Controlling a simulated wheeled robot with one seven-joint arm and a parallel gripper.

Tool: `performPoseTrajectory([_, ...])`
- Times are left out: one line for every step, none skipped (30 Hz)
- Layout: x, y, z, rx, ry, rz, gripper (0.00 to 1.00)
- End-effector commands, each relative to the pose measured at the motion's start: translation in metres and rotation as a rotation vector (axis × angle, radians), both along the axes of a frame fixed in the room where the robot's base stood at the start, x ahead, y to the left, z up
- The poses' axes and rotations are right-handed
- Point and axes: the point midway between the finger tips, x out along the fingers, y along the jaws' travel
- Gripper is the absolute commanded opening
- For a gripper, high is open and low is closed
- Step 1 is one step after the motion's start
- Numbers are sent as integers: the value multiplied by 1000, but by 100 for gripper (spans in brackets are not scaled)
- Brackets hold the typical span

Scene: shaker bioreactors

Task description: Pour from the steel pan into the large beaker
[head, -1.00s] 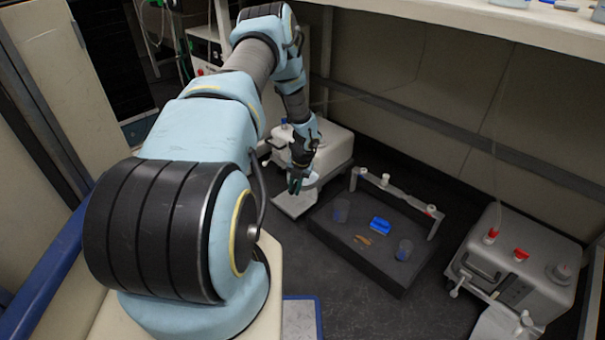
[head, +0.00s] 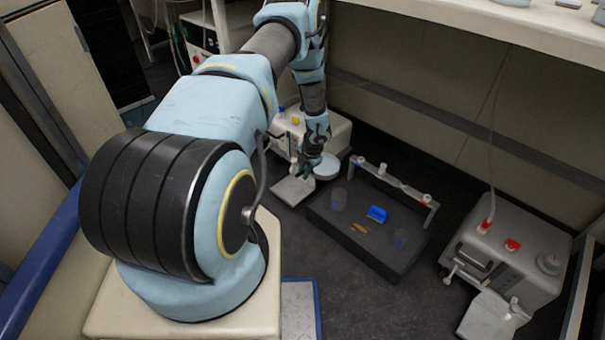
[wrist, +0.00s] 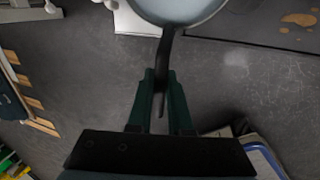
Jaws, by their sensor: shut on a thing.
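The steel pan (head: 327,168) is a round, shallow, pale vessel near the left bioreactor in the head view. In the wrist view the pan (wrist: 180,8) is cut off by the top edge, and its dark handle runs down between my fingers. My gripper (wrist: 160,78) is shut on that handle; in the head view my gripper (head: 308,172) is left of the pan. Two clear beakers stand on the dark platform: one at its left (head: 339,198) and one at its front right (head: 400,238). I cannot tell which is the large one. The pan is apart from both.
The dark platform (head: 350,250) also carries a blue block (head: 376,214), a brown patch (head: 360,228) and a back rail with white-capped fittings (head: 382,170). White bioreactor units stand left (head: 338,135) and right (head: 520,250). A shelf (head: 450,12) overhangs the back.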

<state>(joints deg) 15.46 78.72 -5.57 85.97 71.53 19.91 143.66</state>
Motion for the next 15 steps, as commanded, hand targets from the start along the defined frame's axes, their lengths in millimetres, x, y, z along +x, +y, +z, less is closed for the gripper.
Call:
performPoseTrajectory([0,-2,6,5,-8,-2,0])
performPoseTrajectory([0,-3,8,8,-11,-2,0])
performPoseTrajectory([-1,-3,10,11,-15,-2,0])
performPoseTrajectory([-2,-3,11,15,-18,-2,0])
performPoseTrajectory([-2,-3,12,19,-21,-2,0])
performPoseTrajectory([-3,-4,15,22,-26,-2,0])
performPoseTrajectory([-3,-5,17,25,-29,-2,0])
performPoseTrajectory([-4,-5,19,28,-33,-1,0])
performPoseTrajectory([-4,-6,21,32,-37,-1,0])
performPoseTrajectory([-5,-6,23,36,-39,-2,0])
performPoseTrajectory([-5,-7,25,38,-43,-1,0])
performPoseTrajectory([-6,-7,28,43,-48,-2,0])
performPoseTrajectory([-7,-8,30,45,-51,0,0])
performPoseTrajectory([-7,-7,25,48,-52,1,0])
performPoseTrajectory([-7,-8,23,52,-56,0,0])
